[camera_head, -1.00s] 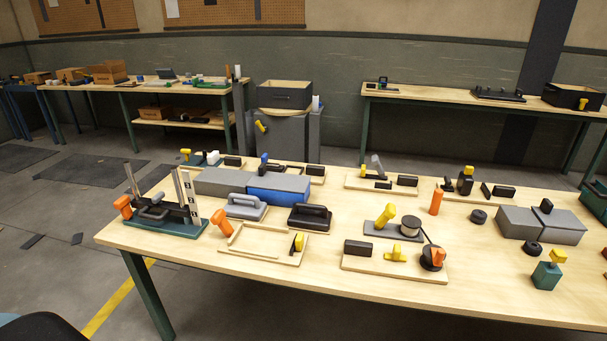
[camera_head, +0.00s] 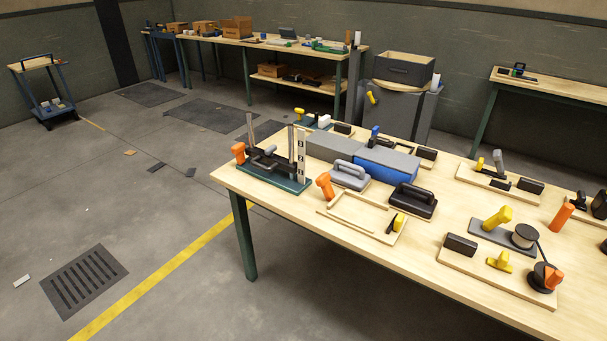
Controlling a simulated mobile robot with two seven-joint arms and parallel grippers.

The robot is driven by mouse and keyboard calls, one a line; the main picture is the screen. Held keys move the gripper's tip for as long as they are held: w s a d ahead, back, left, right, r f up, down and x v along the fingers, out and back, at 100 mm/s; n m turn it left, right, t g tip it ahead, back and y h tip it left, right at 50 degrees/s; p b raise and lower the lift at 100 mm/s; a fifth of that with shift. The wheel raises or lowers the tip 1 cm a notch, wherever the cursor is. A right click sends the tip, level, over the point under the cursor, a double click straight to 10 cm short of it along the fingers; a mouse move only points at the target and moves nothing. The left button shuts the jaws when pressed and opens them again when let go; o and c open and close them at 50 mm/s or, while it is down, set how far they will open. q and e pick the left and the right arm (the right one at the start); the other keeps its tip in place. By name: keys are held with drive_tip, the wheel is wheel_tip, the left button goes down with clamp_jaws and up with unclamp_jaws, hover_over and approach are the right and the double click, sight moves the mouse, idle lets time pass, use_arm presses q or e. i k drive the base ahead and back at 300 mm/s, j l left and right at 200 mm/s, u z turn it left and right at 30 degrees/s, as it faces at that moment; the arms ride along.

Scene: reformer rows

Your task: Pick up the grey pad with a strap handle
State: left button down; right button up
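A grey pad (camera_head: 347,183) with a raised grey strap-like handle (camera_head: 351,169) lies on the wooden workbench, behind a light wooden frame board. A similar black pad with a handle (camera_head: 412,202) sits just right of it. The grey pad looks flat on the bench and nothing holds it. Neither of my grippers shows in the head view.
Left of the grey pad stands a green-based fixture (camera_head: 273,180) with upright posts and an orange handle. Behind it are grey and blue blocks (camera_head: 385,167). The wooden frame board (camera_head: 345,228) carries orange and yellow handles. Open floor (camera_head: 150,220) lies left of the workbench.

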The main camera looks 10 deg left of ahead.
sight(344, 176)
drive_tip(key=i+l+z, duration=0.15)
drive_tip(key=i+z, duration=0.55)
drive_tip(key=i, duration=0.2)
